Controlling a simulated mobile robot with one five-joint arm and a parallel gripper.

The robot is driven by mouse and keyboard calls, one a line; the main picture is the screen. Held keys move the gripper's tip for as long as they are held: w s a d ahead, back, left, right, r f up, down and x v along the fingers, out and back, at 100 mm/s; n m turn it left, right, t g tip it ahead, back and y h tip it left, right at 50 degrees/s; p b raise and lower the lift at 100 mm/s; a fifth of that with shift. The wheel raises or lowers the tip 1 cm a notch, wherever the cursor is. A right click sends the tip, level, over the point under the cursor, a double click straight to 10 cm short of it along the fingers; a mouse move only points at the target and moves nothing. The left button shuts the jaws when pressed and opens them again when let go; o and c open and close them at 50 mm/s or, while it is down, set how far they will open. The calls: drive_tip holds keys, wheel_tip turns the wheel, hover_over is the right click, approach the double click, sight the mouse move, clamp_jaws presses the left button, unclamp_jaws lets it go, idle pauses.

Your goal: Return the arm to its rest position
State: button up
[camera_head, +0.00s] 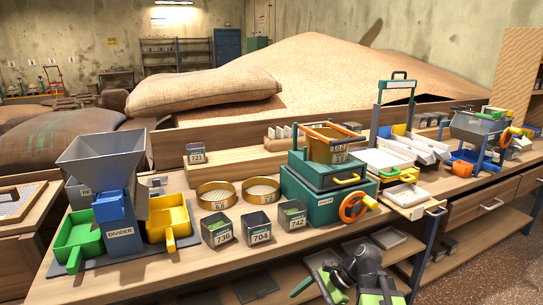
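Part of my arm, dark with green pieces, shows low at the bottom centre-right, in front of the bench's front edge. My gripper (326,284) seems to be at its left end, below the bench top and apart from the things on it. Its fingers are too small and overlapped to tell whether they are open or shut. I see nothing clearly held in it.
The wooden bench (190,272) carries a divider (120,232) with green and yellow trays, two brass sieves (216,195), labelled cups (217,230) and a green machine (325,207) with an orange handwheel. A lower shelf (285,280) lies near my arm.

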wheel_tip(320, 180, down, 4)
drive_tip(key=s+a+n+h, duration=0.2)
drive_tip(key=n+h, duration=0.2)
drive_tip(key=n, duration=0.1)
drive_tip(key=w+d+f+n+h, duration=0.25)
drive_tip(key=d+n+h, duration=0.25)
drive_tip(key=d+n, duration=0.3)
wheel_tip(320, 180, up, 27)
drive_tip(key=p, duration=2.7)
drive_tip(key=shift+s+d+r+t, duration=0.15)
drive_tip(key=shift+s+d+t, duration=0.15)
drive_tip(key=shift+s+t, duration=0.1)
